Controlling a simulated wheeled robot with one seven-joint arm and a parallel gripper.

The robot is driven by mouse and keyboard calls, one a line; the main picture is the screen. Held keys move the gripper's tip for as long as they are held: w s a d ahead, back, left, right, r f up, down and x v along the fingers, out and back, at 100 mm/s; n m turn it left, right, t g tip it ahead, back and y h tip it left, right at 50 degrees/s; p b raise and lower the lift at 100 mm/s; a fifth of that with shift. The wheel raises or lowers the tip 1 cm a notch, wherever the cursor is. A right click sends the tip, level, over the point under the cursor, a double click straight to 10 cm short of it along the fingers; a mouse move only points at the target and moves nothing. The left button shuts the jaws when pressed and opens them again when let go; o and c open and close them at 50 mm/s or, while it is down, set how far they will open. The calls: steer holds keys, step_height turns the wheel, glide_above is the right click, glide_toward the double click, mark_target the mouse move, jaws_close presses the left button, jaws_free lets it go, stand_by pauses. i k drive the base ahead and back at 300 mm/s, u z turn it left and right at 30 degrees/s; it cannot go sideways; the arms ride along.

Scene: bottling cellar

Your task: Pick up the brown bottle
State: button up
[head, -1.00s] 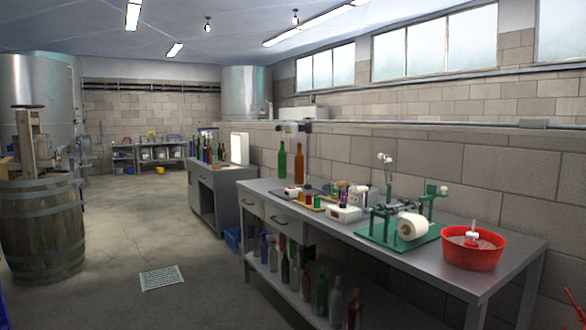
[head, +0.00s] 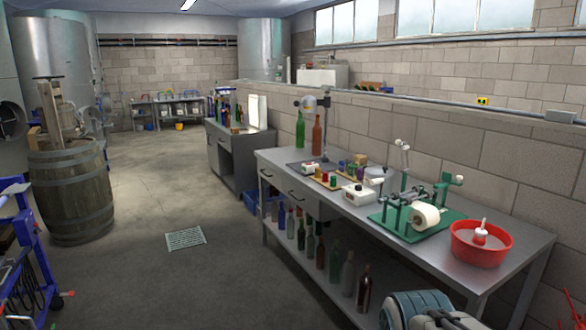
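A tall brown bottle (head: 316,136) stands upright on the grey metal workbench (head: 470,275), at the bench's far end near the block wall. A green bottle (head: 300,131) stands close to its left. A lamp or stand on a thin post rises just behind and to the right of the brown bottle. A darker reddish-brown bottle (head: 363,289) stands on the bench's lower shelf, at the near end of a row of several bottles. My gripper is not in view.
On the bench are small coloured jars, a white box (head: 358,197), a green labelling machine (head: 410,217) and a red basin (head: 480,243). A barrel (head: 70,195) and blue rack (head: 20,235) stand left. Open floor lies between. A cut-off grey-teal shape at bottom is unclear.

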mark_target(317, 128)
steer(key=u, duration=0.55)
steer(key=i, duration=1.3)
steer(key=u, duration=0.85)
steer(key=i, duration=3.25)
steer(key=z, duration=0.8)
steer(key=i, duration=1.05)
steer(key=z, duration=1.75)
steer(key=i, duration=0.8)
steer(key=z, duration=0.6)
steer(key=i, duration=0.9)
steer(key=u, duration=0.05)
